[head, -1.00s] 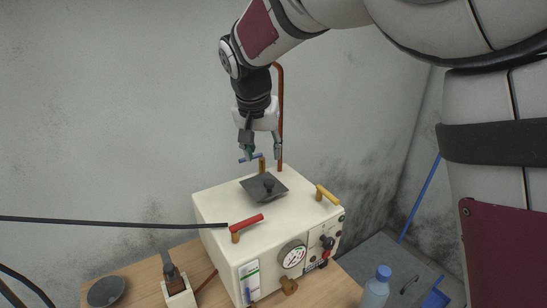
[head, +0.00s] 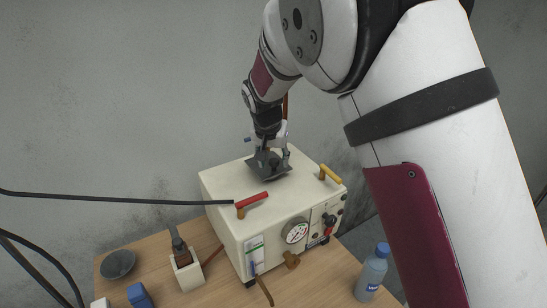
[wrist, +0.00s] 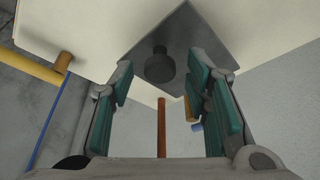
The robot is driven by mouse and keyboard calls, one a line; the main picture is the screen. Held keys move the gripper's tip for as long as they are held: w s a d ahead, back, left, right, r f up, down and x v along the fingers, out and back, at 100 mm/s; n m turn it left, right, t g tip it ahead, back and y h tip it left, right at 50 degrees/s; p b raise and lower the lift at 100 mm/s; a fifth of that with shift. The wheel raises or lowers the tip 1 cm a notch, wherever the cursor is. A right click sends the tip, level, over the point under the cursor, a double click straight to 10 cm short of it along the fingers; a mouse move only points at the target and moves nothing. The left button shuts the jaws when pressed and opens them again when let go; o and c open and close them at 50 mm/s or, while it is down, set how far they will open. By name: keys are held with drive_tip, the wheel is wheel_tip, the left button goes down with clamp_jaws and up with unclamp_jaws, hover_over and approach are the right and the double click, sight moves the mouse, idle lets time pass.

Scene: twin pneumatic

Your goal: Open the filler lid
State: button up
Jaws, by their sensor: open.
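The filler lid (head: 270,171) is a dark grey square plate on top of the cream box (head: 226,217). It looks closed on the box. In the wrist view the lid (wrist: 187,32) shows near the top, with a round black knob (wrist: 160,66) on it. My gripper (head: 272,150) is over the lid in the head view and hides the knob there. In the wrist view my gripper (wrist: 163,75) is open, its teal-padded fingers on either side of the knob, with visible gaps and no contact seen.
A red-handled valve (head: 252,199) and a yellow-handled valve (head: 330,174) stand on the box. A copper pipe (wrist: 161,130) and a blue-handled valve (wrist: 197,127) are behind the lid. A gauge (head: 296,233) is on the front. A bottle (head: 372,273) stands at right.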

clamp_jaws()
drive_tip(key=shift+w+r, duration=0.1)
drive_tip(key=shift+r, duration=0.05)
